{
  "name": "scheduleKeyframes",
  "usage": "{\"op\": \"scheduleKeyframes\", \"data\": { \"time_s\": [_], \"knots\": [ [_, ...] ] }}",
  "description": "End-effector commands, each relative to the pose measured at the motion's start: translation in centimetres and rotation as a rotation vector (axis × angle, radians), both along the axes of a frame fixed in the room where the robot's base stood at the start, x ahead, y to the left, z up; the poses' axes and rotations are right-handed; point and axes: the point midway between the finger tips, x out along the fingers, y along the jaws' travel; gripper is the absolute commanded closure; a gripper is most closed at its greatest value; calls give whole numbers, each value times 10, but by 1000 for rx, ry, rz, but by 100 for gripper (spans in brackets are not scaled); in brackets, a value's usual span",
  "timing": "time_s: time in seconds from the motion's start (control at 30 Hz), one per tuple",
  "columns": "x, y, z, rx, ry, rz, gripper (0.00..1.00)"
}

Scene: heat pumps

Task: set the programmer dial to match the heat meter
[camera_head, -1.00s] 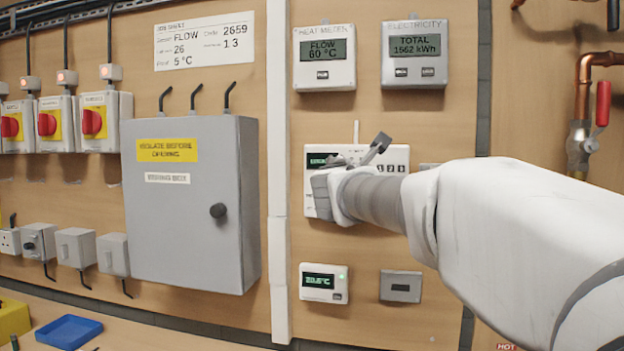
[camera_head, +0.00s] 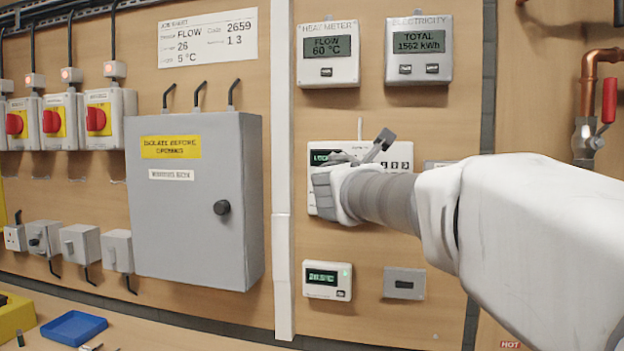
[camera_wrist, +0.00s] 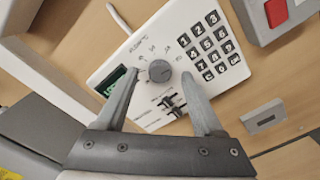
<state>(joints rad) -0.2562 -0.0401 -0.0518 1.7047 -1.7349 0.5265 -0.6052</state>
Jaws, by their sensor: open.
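The programmer (camera_head: 318,150) is a white wall unit with a small green display and a number keypad, mostly hidden behind my arm in the head view. In the wrist view the programmer (camera_wrist: 190,50) shows tilted, with its round grey dial (camera_wrist: 160,71) ahead of my gripper. My gripper (camera_wrist: 163,88) is open, its fingers to either side below the dial in the picture; I cannot tell whether they touch the unit. The heat meter (camera_head: 328,54) hangs above the programmer and reads FLOW 60 °C. The programmer's display is not fully readable.
An electricity meter (camera_head: 418,50) hangs beside the heat meter. Below are a small thermostat display (camera_head: 327,281) and a grey plate (camera_head: 404,284). A grey cabinet (camera_head: 195,245) stands left of a white trunking. A job sheet (camera_head: 208,40) is above it. Copper pipe with a red-handled valve (camera_head: 608,100) is right.

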Motion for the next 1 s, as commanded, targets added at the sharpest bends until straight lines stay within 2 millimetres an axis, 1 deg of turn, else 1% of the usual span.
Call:
{"op": "scheduleKeyframes", "data": {
  "time_s": [0.03,0.27,0.4,0.6,0.7,0.8,1.0],
  "knots": [
    [-9,3,0,1,-2,3,31],
    [-55,18,1,1,-3,2,31],
    [-85,28,1,1,-3,3,31],
    [-123,40,1,1,-3,2,31],
    [-137,45,1,2,-2,1,31],
    [-145,48,0,1,-1,2,31],
    [-151,49,0,1,0,0,31]
  ]
}}
